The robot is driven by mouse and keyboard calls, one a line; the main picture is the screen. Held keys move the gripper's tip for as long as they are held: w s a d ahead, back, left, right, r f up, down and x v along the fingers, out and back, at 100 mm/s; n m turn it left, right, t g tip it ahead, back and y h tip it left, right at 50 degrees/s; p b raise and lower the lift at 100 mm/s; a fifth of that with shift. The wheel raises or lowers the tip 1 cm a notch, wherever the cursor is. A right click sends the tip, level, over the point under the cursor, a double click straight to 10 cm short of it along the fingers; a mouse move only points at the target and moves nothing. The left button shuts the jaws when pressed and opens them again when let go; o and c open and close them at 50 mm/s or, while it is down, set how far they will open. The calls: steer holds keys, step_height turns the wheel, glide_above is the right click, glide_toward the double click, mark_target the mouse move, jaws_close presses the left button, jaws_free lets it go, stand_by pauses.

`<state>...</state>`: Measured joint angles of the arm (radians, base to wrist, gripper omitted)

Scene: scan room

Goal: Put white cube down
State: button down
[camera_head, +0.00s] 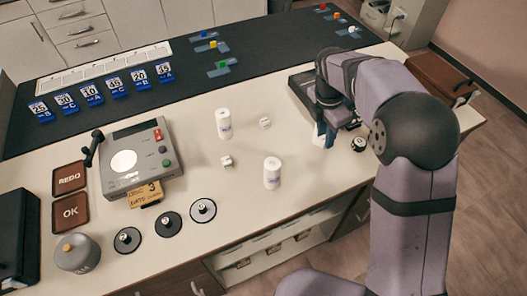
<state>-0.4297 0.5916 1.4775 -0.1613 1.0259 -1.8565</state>
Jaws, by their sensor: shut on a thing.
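My gripper (326,138) is low over the right part of the counter, by the dark tray. It is shut on a small pale thing (318,141), mostly hidden by the fingers; I cannot tell its shape or whether it touches the counter. A small white cube (352,30) shows at the far right of the dark mat, by a blue-grey holder. Two small whitish block-like things stand on the counter left of my gripper: one with dark marks (227,162), and one farther back (265,123).
Two white bottles (224,124) (272,173) stand on the counter. A dark tray (301,84) and a small round black thing (358,144) flank my gripper. The counter's front right is clear.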

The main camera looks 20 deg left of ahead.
steer(key=s+a+n+y, duration=0.15)
steer(key=a+n, duration=0.25)
steer(key=a, duration=0.6)
steer(key=s+a+n, duration=0.2)
steer(key=a+n, duration=0.3)
steer(key=a, duration=0.5)
steer(key=shift+t, duration=0.3)
steer(key=shift+a+f+p, duration=0.1)
steer(key=shift+f+p, duration=1.6)
steer(key=shift+f, duration=3.25)
steer(key=shift+f, duration=0.1)
steer(key=shift+f, duration=0.1)
steer(key=c, duration=1.5)
jaws_free()
steer(key=r+b, duration=0.1)
steer(key=r, duration=0.3)
steer(key=s+r, duration=0.1)
steer(key=r, duration=0.3)
steer(key=r+b, duration=0.1)
steer(key=r, duration=0.3)
steer(key=shift+s+r+b, duration=0.15)
steer(key=shift+s+b, duration=0.15)
steer(key=shift+s, duration=0.1)
